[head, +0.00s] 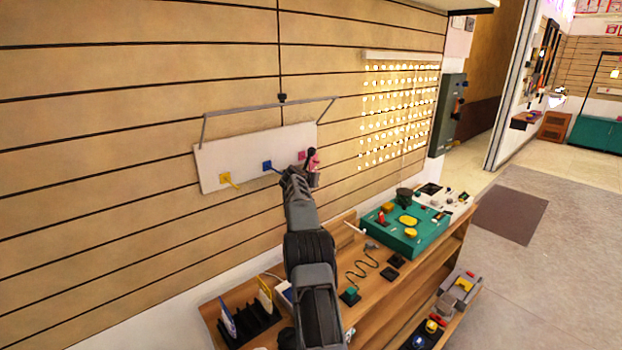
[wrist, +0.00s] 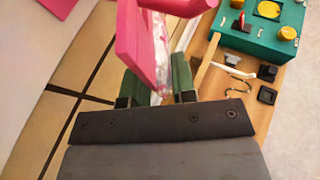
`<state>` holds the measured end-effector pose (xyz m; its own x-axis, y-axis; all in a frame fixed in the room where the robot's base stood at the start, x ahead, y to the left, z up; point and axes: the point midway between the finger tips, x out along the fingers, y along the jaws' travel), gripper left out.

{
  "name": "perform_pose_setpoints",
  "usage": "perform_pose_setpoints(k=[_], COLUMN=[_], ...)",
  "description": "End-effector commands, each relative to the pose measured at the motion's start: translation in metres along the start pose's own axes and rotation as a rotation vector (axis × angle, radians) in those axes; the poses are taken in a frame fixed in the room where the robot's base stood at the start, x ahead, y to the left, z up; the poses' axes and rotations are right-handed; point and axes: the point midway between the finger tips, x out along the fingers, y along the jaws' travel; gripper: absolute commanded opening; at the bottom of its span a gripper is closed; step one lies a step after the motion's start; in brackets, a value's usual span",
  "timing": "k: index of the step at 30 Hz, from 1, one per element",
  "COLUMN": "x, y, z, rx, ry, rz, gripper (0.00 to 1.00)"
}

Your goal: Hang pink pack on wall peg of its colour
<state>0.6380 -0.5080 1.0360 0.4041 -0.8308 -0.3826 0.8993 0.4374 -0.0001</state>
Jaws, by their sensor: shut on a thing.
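The pink pack (head: 313,158) is held at the end of my arm, in front of the right end of the white wall board. In the wrist view the pack (wrist: 131,42) is a flat pink piece with a clear, patterned face, between the green fingers of my gripper (wrist: 153,86). In the head view my gripper (head: 302,178) partly covers the area. The pink peg's square base (head: 302,155) shows just left of the pack. A pink bar (wrist: 180,6), likely the peg, crosses the top of the wrist view close to the pack. I cannot tell whether they touch.
The white board (head: 245,160) also bears a yellow peg (head: 226,179) and a blue peg (head: 267,166). A grey rail (head: 270,105) runs above it. Below, a wooden bench (head: 395,290) holds a green box (head: 405,236), a black rack (head: 252,320) and small parts.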

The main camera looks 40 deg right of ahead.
Motion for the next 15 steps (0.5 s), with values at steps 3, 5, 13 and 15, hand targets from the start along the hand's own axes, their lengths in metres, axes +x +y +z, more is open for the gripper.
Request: perform_pose_setpoints(k=[3,5,13,15], x=[0.0,0.0,-0.0001,-0.0002], y=[0.0,0.0,-0.0001,-0.0001], z=[0.0001,0.0001,0.0004,0.0004], rx=[0.0,0.0,0.001,0.001], ry=[0.0,0.0,-0.001,-0.001], rz=[0.0,0.0,0.0,0.0], gripper=[0.0,0.0,0.0,0.27])
